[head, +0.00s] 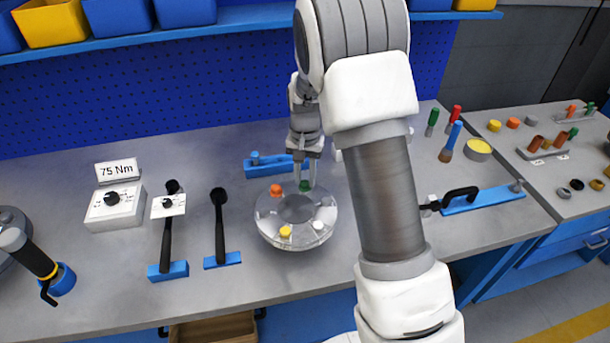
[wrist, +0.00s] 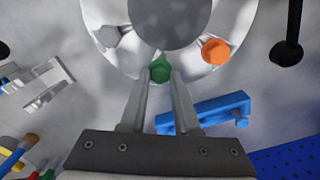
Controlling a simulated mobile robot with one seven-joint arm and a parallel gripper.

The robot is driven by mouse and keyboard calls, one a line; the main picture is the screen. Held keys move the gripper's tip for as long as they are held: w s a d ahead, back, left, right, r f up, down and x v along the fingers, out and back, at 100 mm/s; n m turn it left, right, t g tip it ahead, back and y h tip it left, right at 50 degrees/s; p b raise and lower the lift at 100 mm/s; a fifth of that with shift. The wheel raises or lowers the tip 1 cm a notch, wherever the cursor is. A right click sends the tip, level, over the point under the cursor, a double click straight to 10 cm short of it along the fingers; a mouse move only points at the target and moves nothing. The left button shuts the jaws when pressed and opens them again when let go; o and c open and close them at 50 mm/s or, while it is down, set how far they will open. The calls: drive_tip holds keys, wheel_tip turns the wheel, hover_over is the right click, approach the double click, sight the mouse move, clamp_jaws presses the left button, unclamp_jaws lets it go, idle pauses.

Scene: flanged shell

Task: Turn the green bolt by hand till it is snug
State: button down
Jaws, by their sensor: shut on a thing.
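The green bolt (head: 305,186) sits at the back of the round flanged shell (head: 268,225). It also shows in the wrist view (wrist: 160,71) as a green hex head between my fingertips. My gripper (head: 308,180) comes down from above and is shut on the green bolt; the wrist view shows its two fingers (wrist: 160,80) on either side of the head. An orange bolt (head: 276,190) and a yellow bolt (head: 285,232) also sit on the flange, and a grey bolt (wrist: 108,36) shows in the wrist view. The green bolt's shank is hidden.
A blue fixture (head: 268,165) stands close behind the shell. Two black-handled wrenches (head: 220,228) on blue stands and a box under a 75 Nm sign (head: 114,205) are at the left. A blue-based tool (head: 480,199) lies at the right. Bench in front of the shell is clear.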

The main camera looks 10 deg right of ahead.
sight(305, 183)
drive_tip(key=shift+w+r+m, duration=0.2)
drive_tip(key=shift+m, duration=0.2)
drive_tip(key=c, duration=1)
unclamp_jaws()
drive_tip(key=o, duration=0.4)
drive_tip(key=shift+s+f, duration=0.1)
drive_tip(key=shift+s, duration=0.05)
drive_tip(key=shift+c, duration=0.2)
wheel_tip(305, 183, up, 18)
drive_tip(key=p, duration=0.1)
drive_tip(key=shift+f, duration=0.25)
drive_tip(key=shift+s, duration=0.1)
